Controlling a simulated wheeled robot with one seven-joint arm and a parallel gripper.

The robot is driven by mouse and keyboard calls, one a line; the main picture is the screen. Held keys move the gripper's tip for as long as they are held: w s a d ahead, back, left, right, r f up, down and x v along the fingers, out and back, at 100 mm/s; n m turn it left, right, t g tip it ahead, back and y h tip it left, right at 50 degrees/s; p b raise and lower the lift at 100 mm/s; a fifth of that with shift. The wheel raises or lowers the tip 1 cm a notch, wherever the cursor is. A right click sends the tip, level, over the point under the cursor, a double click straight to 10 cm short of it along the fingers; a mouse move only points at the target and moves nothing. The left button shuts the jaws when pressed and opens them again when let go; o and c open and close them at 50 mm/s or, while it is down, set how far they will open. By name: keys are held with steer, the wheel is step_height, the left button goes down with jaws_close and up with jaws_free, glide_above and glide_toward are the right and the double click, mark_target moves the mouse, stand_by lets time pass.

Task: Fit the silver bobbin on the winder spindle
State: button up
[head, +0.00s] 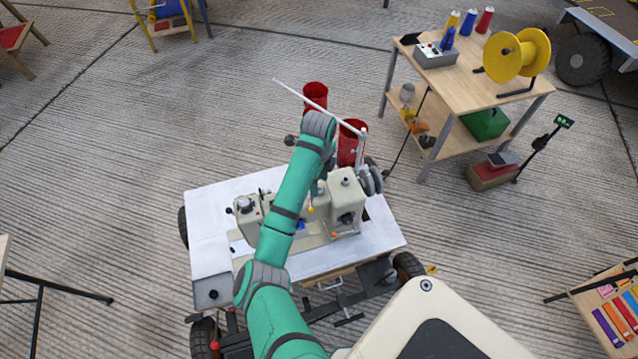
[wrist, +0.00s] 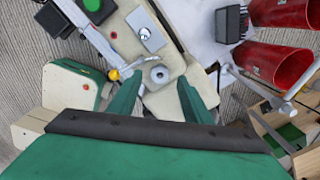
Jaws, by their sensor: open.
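The cream sewing machine (head: 346,211) stands on a white-topped table under my arm. In the wrist view, a small silver-grey ring with a central hole, which looks like the silver bobbin (wrist: 159,73), is on or just above the machine's cream top. My gripper (wrist: 160,84) is open, with one green finger on each side of the ring and a gap to each. No separate winder spindle shows, so I cannot tell whether the ring is around it. In the head view, my arm hides part of the machine, and I cannot make out the bobbin.
Two red cylinders (head: 315,96) stand behind the machine, close to my arm, with a pale rod above them. The white tabletop (head: 212,205) is clear on the left. A wooden cart (head: 465,82) with a yellow reel (head: 530,52) stands at the back right.

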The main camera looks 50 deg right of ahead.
step_height(320, 180, up, 9)
steer(key=shift+r, duration=0.15)
steer(key=shift+a, duration=0.1)
steer(key=shift+s, duration=0.1)
stand_by(0.7)
